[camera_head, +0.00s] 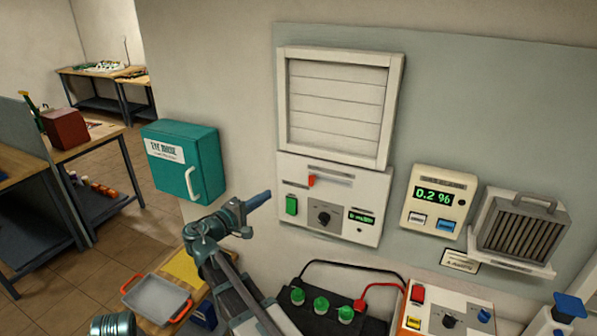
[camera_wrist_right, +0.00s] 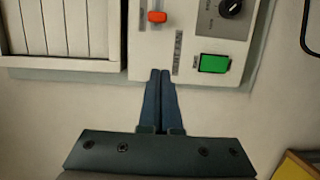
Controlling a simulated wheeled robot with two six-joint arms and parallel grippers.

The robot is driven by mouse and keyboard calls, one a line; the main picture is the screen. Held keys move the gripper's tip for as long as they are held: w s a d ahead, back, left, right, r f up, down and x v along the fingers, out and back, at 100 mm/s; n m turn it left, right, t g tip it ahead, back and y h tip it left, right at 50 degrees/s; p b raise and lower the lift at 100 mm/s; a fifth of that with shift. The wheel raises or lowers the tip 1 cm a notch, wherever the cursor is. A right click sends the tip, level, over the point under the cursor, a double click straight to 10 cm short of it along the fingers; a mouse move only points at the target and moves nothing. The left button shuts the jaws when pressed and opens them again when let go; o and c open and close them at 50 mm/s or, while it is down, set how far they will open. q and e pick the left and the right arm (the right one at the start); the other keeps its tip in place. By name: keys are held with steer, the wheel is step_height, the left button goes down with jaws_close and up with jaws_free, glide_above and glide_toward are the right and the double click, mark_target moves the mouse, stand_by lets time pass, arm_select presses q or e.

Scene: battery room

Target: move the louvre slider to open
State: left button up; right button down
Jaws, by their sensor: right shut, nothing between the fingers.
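The louvre slider is a small red-orange knob (camera_head: 311,181) at the left of a slot on the white control panel (camera_head: 345,228). It also shows at the top of the right wrist view (camera_wrist_right: 157,16). The louvre (camera_head: 337,100) above the panel has flat, closed-looking slats in a white frame. My right gripper (camera_head: 268,195) is shut and empty, left of the panel and apart from the knob. In the right wrist view its fingertips (camera_wrist_right: 160,73) point toward the panel edge, below the knob. My left gripper is out of view.
The panel also carries a green button (camera_head: 291,205), a black dial (camera_head: 324,216) and a small display. A teal eye-wash box (camera_head: 183,160) hangs left of my gripper. A 0.2 % meter (camera_head: 433,200) is at the right. A black battery with green caps and cables stands below.

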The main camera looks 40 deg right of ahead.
mark_target(312, 179)
steer(key=shift+w+d+r, duration=0.1)
steer(key=shift+d+r, duration=0.05)
steer(key=shift+r, duration=0.25)
steer(key=x, duration=0.9)
steer(key=shift+w+d, duration=0.15)
steer(key=shift+d, duration=0.2)
steer(key=s, duration=0.1)
steer(key=s+d, duration=0.1)
steer(key=shift+s+d, duration=0.3)
steer(key=shift+s, duration=0.1)
steer(key=shift+s+d, duration=0.25)
steer(key=shift+s, duration=0.1)
